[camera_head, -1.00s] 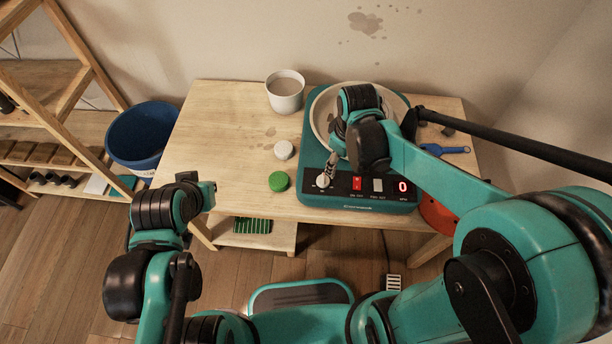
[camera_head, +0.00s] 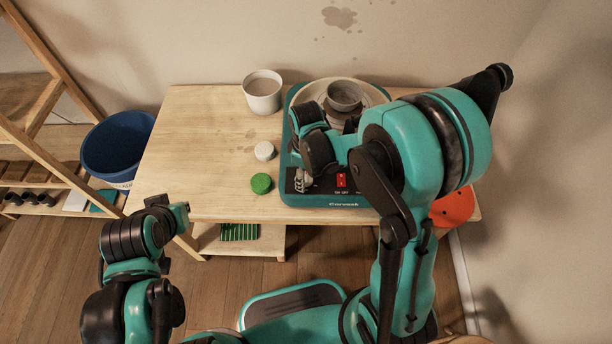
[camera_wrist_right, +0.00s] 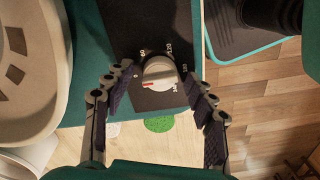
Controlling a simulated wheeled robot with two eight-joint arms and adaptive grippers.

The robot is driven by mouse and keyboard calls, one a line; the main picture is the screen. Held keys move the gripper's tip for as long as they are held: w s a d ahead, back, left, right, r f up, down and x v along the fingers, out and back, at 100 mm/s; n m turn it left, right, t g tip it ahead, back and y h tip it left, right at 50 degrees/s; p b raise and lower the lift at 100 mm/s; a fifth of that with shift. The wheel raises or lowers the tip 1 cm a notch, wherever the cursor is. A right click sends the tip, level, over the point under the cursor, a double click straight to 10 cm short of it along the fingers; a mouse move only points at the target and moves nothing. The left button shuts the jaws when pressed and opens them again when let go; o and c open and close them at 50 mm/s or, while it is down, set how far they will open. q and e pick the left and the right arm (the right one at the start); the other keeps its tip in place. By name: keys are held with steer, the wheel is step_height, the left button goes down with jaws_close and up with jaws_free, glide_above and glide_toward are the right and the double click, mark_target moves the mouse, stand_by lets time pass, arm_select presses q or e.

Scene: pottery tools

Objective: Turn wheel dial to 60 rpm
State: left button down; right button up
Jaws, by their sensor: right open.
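The pottery wheel (camera_head: 290,128) is a teal box with a round pan and a dark front panel. Its dial (camera_wrist_right: 158,74) is a pale round knob with a red mark, surrounded by white numbers, in the right wrist view. The red mark is at the knob's lower left, near the 0. My right gripper (camera_wrist_right: 155,82) is open, its fingers on either side of the dial; contact is unclear.
A red switch (camera_head: 341,181) sits beside the dial. A grey bowl (camera_head: 344,94) is on the wheel. A white cup (camera_head: 262,93), a white lump (camera_head: 264,151) and a green disc (camera_head: 261,184) stand on the table (camera_head: 200,140). The table's left side is mostly clear.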

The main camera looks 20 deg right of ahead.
steer(key=c, duration=1.2)
steer(key=shift+o, duration=0.2)
